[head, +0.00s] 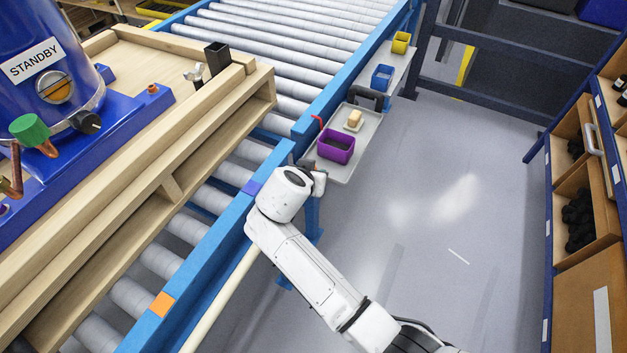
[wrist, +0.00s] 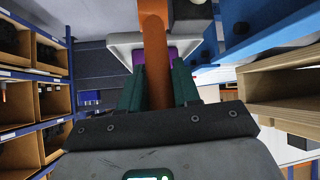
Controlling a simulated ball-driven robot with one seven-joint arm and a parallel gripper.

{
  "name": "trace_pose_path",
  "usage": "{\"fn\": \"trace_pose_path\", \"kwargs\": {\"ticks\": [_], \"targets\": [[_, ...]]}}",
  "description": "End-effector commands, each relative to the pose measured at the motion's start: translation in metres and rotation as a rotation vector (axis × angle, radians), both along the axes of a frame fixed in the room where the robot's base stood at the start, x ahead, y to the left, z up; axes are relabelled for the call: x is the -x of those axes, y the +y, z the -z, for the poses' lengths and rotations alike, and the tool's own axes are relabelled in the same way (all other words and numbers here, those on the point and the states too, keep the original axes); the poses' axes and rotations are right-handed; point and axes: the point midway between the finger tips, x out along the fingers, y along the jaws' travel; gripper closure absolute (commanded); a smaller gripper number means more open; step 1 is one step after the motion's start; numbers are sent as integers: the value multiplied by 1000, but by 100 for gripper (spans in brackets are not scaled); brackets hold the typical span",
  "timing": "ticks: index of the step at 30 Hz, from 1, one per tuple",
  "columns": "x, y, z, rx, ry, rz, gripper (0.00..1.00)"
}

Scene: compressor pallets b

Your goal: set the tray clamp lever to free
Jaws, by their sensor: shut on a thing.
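The grey tray (head: 345,170) hangs beside the blue conveyor rail and holds a purple bin (head: 337,147) and a small tan block (head: 353,119). A small red piece (head: 317,121) shows at the tray's rail side. My gripper (wrist: 158,85) has its two dark green fingers on either side of an orange-brown bar, which looks like the clamp lever (wrist: 154,50), and is shut on it. The tray (wrist: 122,40) lies beyond the fingers in the wrist view. In the head view my arm's end hides most of the gripper and the grasp.
The roller conveyor (head: 290,40) runs along the left, with a wooden pallet (head: 150,150) carrying a blue machine (head: 40,70). Blue (head: 382,77) and yellow (head: 401,42) bins stand on a farther shelf. Shelving (head: 590,190) stands at right. The floor between is clear.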

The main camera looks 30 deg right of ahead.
Motion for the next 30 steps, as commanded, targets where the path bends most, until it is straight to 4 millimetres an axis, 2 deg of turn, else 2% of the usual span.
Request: {"fn": "trace_pose_path", "kwargs": {"ticks": [1, 11, 27, 28, 30], "targets": [[-4, -2, -6, -23, 13, -1, 100], [-10, -11, -5, -126, 86, -1, 100], [-11, -13, -3, -144, 99, 0, 100], [-11, -13, -3, -144, 99, 0, 65], [-11, -13, -3, -143, 100, 0, 59]]}}
